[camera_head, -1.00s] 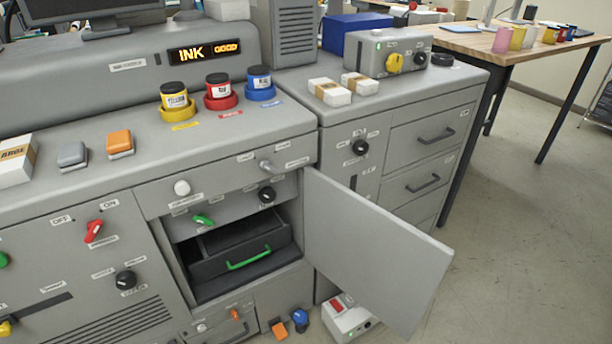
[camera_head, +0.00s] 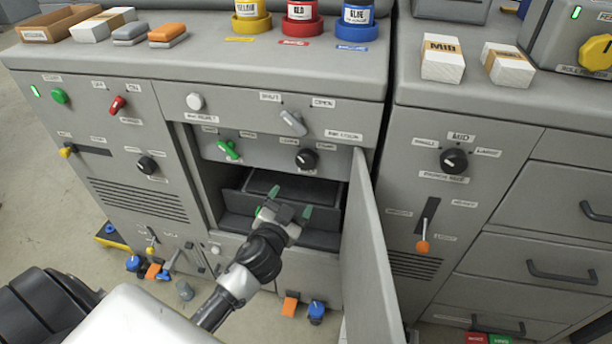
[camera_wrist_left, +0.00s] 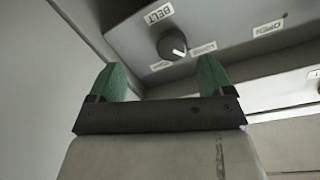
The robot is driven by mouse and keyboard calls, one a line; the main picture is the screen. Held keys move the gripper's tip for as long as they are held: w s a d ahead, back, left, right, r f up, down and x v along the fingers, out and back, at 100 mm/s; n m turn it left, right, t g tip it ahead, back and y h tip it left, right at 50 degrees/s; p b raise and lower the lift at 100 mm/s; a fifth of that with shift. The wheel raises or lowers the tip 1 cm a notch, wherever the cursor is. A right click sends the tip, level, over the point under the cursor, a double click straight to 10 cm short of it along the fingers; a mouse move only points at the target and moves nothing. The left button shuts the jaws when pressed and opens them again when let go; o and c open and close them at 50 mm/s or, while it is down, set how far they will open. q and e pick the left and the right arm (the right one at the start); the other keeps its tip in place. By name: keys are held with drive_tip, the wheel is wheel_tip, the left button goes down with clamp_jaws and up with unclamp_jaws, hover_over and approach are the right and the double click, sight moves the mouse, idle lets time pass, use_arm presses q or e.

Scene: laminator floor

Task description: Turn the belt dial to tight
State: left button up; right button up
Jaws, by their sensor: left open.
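The belt dial is a round black knob (camera_head: 306,159) on the grey panel inside the open cabinet. It also shows in the left wrist view as a black knob (camera_wrist_left: 172,44) beside a BELT label, with a pale pointer mark turned toward the lower right. Its two small position labels are too blurred to read surely. My left gripper (camera_head: 285,212) is open and empty, with green fingertips, below the dial at the cabinet opening. In the left wrist view the fingertips (camera_wrist_left: 161,76) stand apart, the dial beyond and between them, not touching. My right gripper is not in view.
The open cabinet door (camera_head: 368,262) stands just right of my left arm. A green lever (camera_head: 228,150) is left of the dial, and a grey shut/open lever (camera_head: 292,123) is above it. A dark drawer (camera_head: 270,228) lies behind my gripper.

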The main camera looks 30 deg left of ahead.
sight(304, 163)
use_arm(q)
drive_tip(key=shift+t, duration=0.5)
drive_tip(key=w+r, duration=0.1)
drive_tip(key=w, duration=0.2)
drive_tip(key=w+a+r, duration=0.1)
drive_tip(key=w, duration=0.3)
drive_tip(key=w+a+r, duration=0.1)
drive_tip(key=w, duration=0.2)
drive_tip(key=shift+w, duration=0.35)
drive_tip(key=c, duration=0.9)
